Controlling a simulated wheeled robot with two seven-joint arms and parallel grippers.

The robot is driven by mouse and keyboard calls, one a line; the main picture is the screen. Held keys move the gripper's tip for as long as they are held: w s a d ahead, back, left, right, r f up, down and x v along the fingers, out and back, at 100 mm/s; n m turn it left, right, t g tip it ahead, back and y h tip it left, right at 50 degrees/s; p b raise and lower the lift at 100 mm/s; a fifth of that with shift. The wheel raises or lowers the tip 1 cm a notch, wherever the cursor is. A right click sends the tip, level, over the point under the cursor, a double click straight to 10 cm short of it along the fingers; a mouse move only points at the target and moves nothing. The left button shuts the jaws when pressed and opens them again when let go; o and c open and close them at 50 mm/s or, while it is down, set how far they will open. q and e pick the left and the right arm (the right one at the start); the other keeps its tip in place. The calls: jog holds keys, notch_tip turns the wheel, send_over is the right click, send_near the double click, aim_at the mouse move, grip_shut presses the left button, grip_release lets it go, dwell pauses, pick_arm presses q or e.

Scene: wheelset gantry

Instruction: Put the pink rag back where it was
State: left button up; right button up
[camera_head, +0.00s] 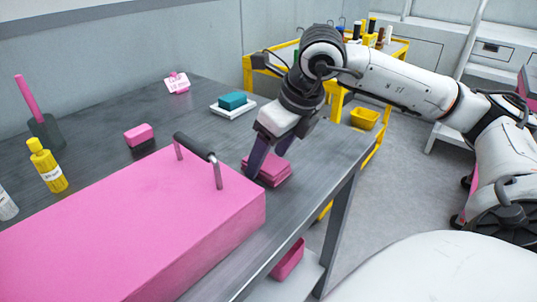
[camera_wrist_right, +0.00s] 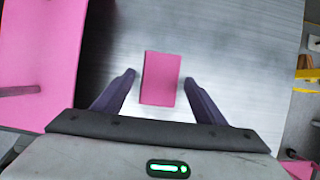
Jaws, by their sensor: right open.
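The pink rag (camera_head: 268,172) looks like a flat folded stack on the grey metal table (camera_head: 322,150), near its right edge. It also shows as a pink rectangle (camera_wrist_right: 161,78) in the wrist view. My right gripper (camera_head: 265,160) points down over the rag. Its dark fingers are open, one on each side of the rag, with a gap on both sides in the wrist view. The fingers partly hide the rag in the head view. My left gripper is not in view.
A big pink box (camera_head: 130,215) with a handle (camera_head: 196,147) stands left of the rag. A teal block (camera_head: 233,101) on a white tray, a pink block (camera_head: 139,134), a yellow bottle (camera_head: 47,166) and a pink sign (camera_head: 177,83) stand further back. A yellow cart (camera_head: 400,47) is behind.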

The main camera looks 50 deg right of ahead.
jog(key=p+v, duration=0.2)
jog(key=v, duration=0.9)
jog(key=shift+s+r, duration=0.1)
jog(key=shift+r, duration=0.05)
